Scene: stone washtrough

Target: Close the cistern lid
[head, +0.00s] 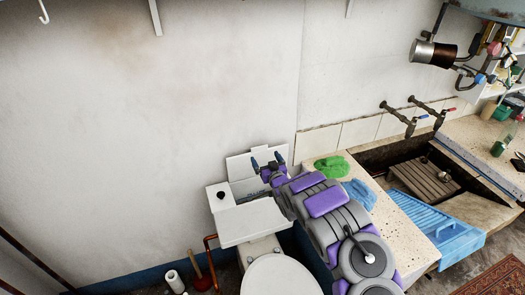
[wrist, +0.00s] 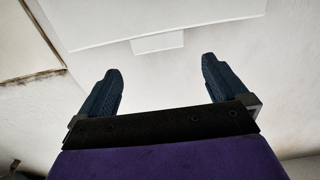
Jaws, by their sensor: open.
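The white cistern (head: 250,222) stands against the wall behind the toilet bowl, with a dark knob on its left top. Its white lid (head: 240,165) stands raised at the back, near the wall, leaving a gap at the top of the cistern. My gripper (head: 267,162) is in front of the lid's right part and partly hides it. In the wrist view my gripper (wrist: 160,80) is open with nothing between the fingers. A white panel with a small tab, apparently the lid (wrist: 150,18), lies beyond the fingertips; contact cannot be told.
A stone washtrough (head: 400,215) stands to the right, with a green cloth (head: 332,167), a blue cloth (head: 359,194) and a blue washboard (head: 437,230). The toilet bowl (head: 280,277) is below the cistern. A plunger (head: 203,282) and paper roll (head: 175,281) stand at lower left.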

